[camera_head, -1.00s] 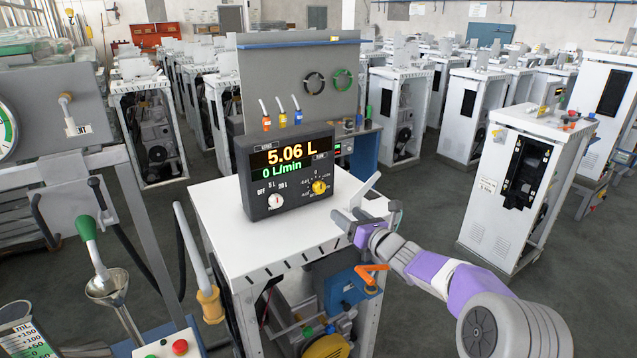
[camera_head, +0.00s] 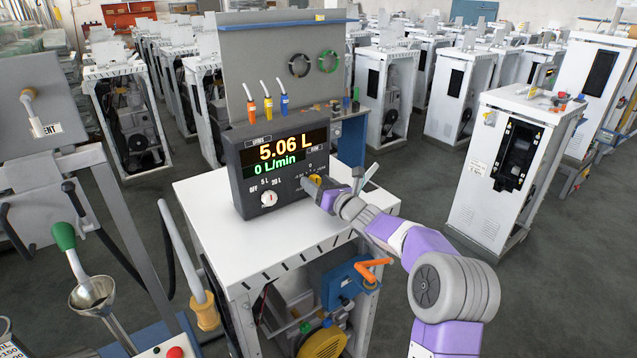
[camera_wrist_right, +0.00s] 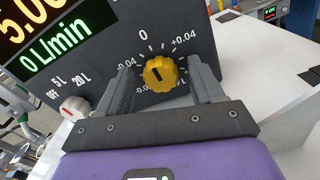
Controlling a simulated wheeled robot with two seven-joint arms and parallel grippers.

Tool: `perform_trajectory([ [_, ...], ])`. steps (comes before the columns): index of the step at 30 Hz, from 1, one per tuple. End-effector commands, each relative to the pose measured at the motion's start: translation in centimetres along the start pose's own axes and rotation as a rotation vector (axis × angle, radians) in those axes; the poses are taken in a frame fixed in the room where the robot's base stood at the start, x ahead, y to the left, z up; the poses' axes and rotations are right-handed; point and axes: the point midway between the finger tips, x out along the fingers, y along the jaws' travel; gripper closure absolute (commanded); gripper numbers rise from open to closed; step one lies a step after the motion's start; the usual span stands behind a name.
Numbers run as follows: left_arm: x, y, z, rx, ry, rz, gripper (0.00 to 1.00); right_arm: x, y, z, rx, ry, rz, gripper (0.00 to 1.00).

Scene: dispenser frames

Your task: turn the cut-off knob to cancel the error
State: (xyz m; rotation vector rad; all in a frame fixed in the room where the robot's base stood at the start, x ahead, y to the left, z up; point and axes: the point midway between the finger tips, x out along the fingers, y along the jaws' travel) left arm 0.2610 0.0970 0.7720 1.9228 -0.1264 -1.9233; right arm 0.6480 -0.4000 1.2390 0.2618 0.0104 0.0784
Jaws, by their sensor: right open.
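The dark display box (camera_head: 237,190) stands on the white cabinet top and reads 5.06 L and 0 L/min. Its white knob (camera_head: 268,199), with OFF, 5 L and 20 L marked around it, is low on the left of the front face. It also shows in the right wrist view (camera_wrist_right: 73,108); I cannot tell its exact setting. To its right is a yellow knob (camera_wrist_right: 163,73) on a scale with 0 at the top. My right gripper (camera_wrist_right: 164,68) is open, its fingers on either side of the yellow knob; contact is unclear. My left gripper is not in view.
The white cabinet top (camera_head: 290,238) has free room in front of the box. A grey back panel (camera_head: 240,65) with colored tools stands behind. A blue part with an orange lever (camera_head: 374,263) sits below the top, near my right arm. A funnel stand (camera_head: 90,292) is at the left.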

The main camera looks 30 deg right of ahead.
Motion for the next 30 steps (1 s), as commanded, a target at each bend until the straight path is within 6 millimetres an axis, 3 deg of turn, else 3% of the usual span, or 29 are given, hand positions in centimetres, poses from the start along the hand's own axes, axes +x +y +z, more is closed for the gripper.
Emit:
perform_trajectory([
  [8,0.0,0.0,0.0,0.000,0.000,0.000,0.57,0.1,0.0,0.0,0.000,0.000,0.000,0.33],
  [19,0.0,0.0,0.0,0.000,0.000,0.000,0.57,0.1,0.0,0.0,0.000,0.000,0.000,0.89],
  [30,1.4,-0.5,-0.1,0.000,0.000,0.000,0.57,0.1,-0.1,-0.2,-0.071,-0.001,-0.001,0.89],
])
